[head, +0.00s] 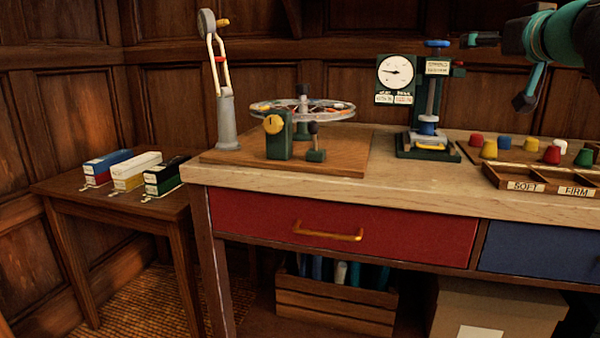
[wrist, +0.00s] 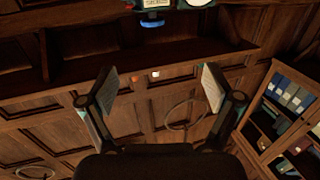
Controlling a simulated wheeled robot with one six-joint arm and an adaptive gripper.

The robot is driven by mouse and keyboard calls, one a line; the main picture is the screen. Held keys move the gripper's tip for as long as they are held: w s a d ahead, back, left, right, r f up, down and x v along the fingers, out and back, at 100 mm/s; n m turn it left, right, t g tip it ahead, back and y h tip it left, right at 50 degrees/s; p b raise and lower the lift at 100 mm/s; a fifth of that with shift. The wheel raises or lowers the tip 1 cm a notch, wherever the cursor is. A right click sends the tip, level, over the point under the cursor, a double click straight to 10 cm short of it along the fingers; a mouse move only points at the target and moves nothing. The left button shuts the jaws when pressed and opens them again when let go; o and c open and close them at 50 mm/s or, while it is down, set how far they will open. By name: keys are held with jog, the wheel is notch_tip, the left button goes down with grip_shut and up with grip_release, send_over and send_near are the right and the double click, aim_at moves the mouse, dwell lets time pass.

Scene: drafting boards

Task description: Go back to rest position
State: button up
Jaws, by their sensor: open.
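My gripper (wrist: 157,95) is open and empty in the wrist view, its two finger pads standing wide apart with wood panelling behind them. In the head view my gripper (head: 500,70) is at the upper right, in the air above the bench, to the right of the green dial press. No object is between the fingers.
The bench (head: 440,181) carries the green dial press (head: 396,75), a wheel stand (head: 290,138), several coloured knobs and a divided tray (head: 545,184) marked SOFT and FIRM. A side table (head: 120,211) holds three boxes. The wrist view shows a bookshelf (wrist: 285,105).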

jog(key=s+a+f+g+y, duration=0.1)
jog(key=s+a+f+g, duration=0.25)
jog(key=a+f, duration=0.55)
jog(key=s+a+f+g+y, duration=0.1)
jog(key=s+a+f+g, duration=0.3)
jog(key=f, duration=0.9)
jog(key=s+a+f+g+h, duration=0.1)
jog(key=s+a+f+g, duration=0.1)
jog(key=s+f, duration=0.7)
jog(key=s+a+f+g+h, duration=0.1)
jog(key=s+a+f+g, duration=0.1)
jog(key=s+f, duration=0.7)
notch_tip(320, 180, down, 6)
jog(key=shift+a+f, duration=0.15)
jog(key=shift+a, duration=0.2)
jog(key=shift+g, duration=0.25)
